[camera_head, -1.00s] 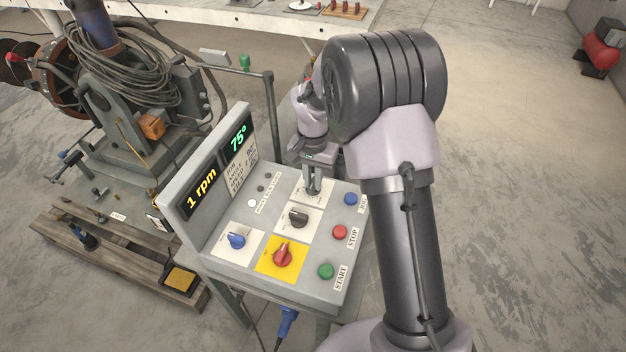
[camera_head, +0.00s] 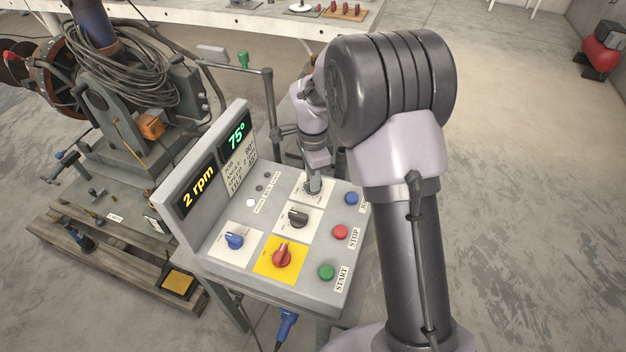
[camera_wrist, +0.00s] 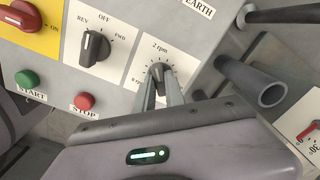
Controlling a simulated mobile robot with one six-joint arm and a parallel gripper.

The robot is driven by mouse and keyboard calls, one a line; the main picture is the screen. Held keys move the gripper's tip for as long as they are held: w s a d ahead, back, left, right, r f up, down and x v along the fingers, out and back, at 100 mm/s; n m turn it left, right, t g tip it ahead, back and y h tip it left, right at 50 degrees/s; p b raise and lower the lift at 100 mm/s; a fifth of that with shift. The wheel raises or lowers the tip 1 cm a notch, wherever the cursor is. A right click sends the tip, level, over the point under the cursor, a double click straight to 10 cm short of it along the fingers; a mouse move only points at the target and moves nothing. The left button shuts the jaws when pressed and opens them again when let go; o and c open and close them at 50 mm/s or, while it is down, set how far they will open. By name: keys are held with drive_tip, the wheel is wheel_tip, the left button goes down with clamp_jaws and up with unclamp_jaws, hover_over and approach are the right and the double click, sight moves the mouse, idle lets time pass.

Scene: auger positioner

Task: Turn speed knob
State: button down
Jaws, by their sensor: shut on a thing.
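The speed knob (camera_wrist: 157,69) is a dark knob on a white plate marked "0 rpm" and "2 rpm", seen in the wrist view. My gripper (camera_wrist: 159,88) is shut on it, with one finger on each side. The left display (camera_head: 198,192) reads "2 rpm" in yellow.
A black REV/OFF/FWD knob (camera_wrist: 95,47) sits beside the speed knob. The panel also has a red knob on yellow (camera_head: 282,256), a blue knob (camera_head: 235,240), and blue, red (camera_head: 340,232) and green (camera_head: 326,272) buttons. A grey pipe (camera_wrist: 252,82) stands close to my gripper.

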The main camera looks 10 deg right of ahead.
drive_tip(key=shift+m, duration=1)
drive_tip(key=shift+b, duration=0.3)
drive_tip(key=c, duration=1.4)
unclamp_jaws()
drive_tip(key=shift+r, duration=0.1)
wheel_tip(320, 180, up, 17)
drive_tip(key=p, duration=0.6)
drive_tip(key=shift+r, duration=0.1)
